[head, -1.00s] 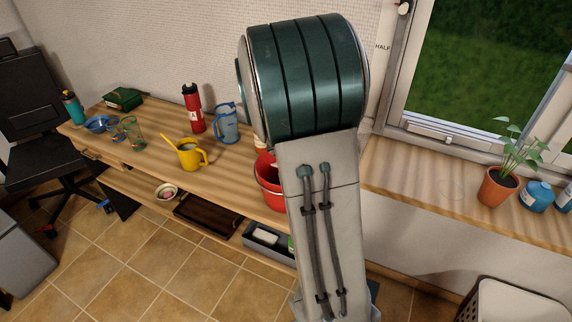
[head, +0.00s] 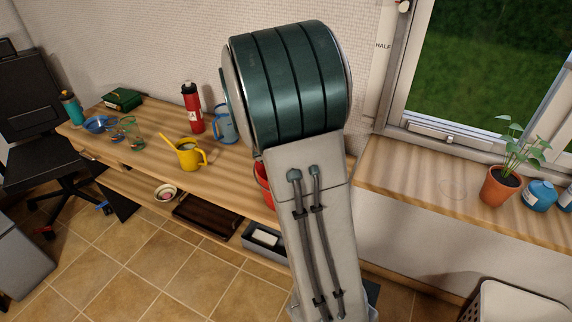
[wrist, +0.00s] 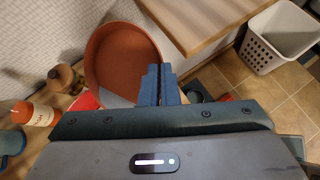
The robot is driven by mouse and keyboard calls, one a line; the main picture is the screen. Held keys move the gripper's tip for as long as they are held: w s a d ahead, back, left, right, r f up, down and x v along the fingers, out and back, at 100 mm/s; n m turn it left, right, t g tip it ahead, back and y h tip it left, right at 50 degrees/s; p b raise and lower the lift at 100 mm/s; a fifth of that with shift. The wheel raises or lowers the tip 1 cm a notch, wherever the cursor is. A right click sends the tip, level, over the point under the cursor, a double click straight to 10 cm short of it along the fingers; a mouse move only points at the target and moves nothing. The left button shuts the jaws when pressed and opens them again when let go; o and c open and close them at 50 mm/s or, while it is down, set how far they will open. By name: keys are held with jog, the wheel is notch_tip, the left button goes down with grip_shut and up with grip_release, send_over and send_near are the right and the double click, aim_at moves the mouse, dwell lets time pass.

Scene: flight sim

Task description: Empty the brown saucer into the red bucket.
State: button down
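The brown saucer (wrist: 122,62) shows in the wrist view as a round, orange-brown dish with a raised rim, just beyond my fingertips. My gripper (wrist: 161,82) has its two blue fingers close together on the saucer's near right rim. A pale grey patch lies at the saucer's lower edge; I cannot tell what it is. The red bucket (head: 262,183) stands at the bench and is mostly hidden behind my arm in the head view. A red piece of it (wrist: 85,101) shows beside the saucer in the wrist view. The saucer and my gripper are hidden in the head view.
A yellow watering can (head: 189,155), red bottle (head: 193,112) and blue jug (head: 224,125) stand on the wooden bench (head: 150,160). A potted plant (head: 500,187) stands on the right-hand ledge. A white basket (wrist: 278,38) is on the floor.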

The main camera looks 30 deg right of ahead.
jog(key=shift+w+a+f+h+b, duration=0.15)
jog(key=shift+a+h+b, duration=0.15)
jog(key=shift+a, duration=0.1)
jog(key=shift+w+a+r+n+h+b, duration=0.3)
jog(key=shift+a+r+h+b, duration=0.1)
jog(key=shift+a+h, duration=0.3)
dwell(0.7)
jog(key=shift+w+a+r+n+g+h+b, duration=0.2)
jog(key=shift+a+h+b, duration=0.25)
jog(key=shift+h, duration=0.2)
jog(key=shift+w+a+r+n+g+h+b, duration=0.1)
jog(key=shift+a+r+n+h+b, duration=0.2)
jog(key=shift+h, duration=0.35)
dwell(0.7)
jog(key=shift+w+a+n+h+b, duration=0.2)
jog(key=shift+a+h+b, duration=0.15)
jog(key=shift+h+b, duration=0.25)
jog(key=shift+w+a+n+h+b, duration=0.1)
jog(key=shift+a+n+h+b, duration=0.1)
jog(key=shift+a+h+b, duration=0.35)
dwell(0.7)
